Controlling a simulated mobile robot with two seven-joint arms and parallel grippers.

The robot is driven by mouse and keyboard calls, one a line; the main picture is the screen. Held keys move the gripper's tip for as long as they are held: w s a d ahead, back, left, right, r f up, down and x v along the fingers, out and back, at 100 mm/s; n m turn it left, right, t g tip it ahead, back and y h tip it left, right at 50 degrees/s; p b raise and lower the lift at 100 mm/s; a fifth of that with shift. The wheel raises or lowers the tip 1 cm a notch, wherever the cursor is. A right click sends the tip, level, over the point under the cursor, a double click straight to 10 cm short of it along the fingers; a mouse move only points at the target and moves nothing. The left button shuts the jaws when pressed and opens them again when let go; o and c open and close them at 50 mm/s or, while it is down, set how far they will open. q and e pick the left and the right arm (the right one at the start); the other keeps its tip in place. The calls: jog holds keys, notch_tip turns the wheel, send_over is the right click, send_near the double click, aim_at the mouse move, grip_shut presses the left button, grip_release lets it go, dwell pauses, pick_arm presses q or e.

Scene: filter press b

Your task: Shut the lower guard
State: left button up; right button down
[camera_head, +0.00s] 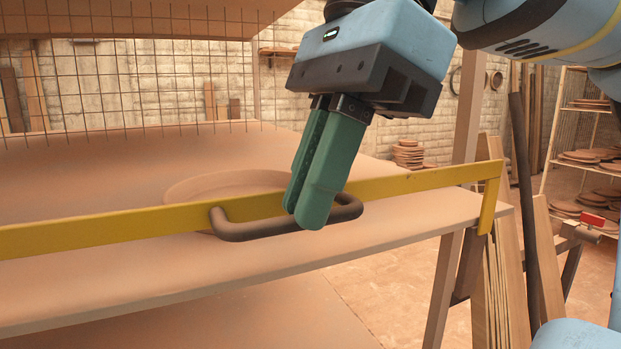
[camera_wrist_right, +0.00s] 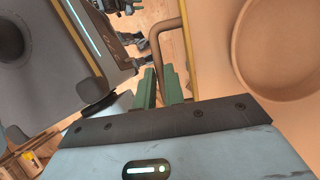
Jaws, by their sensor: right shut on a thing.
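The lower guard (camera_head: 420,181) is a yellow bar running across the front of a dusty shelf, bent down at its right end. A dark curved handle (camera_head: 262,228) sticks out from its front. My right gripper (camera_head: 308,219) comes from above, with its green fingers shut on the right part of the handle. The fingers hide part of the handle. My left gripper is not in view.
A round disc (camera_head: 215,184) lies on the shelf (camera_head: 150,287) behind the bar. Wire mesh (camera_head: 150,75) hangs above it. A post (camera_head: 462,130) and leaning boards (camera_head: 497,285) stand at the right. Racks with stacked discs (camera_head: 590,157) are farther back.

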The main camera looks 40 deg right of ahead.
jog(key=c, duration=1.5)
grip_release()
jog(key=shift+s+r, duration=0.1)
jog(key=shift+r, duration=0.25)
jog(key=shift+f, duration=0.1)
jog(key=shift+b+v, duration=0.35)
jog(key=shift+v, duration=3.55)
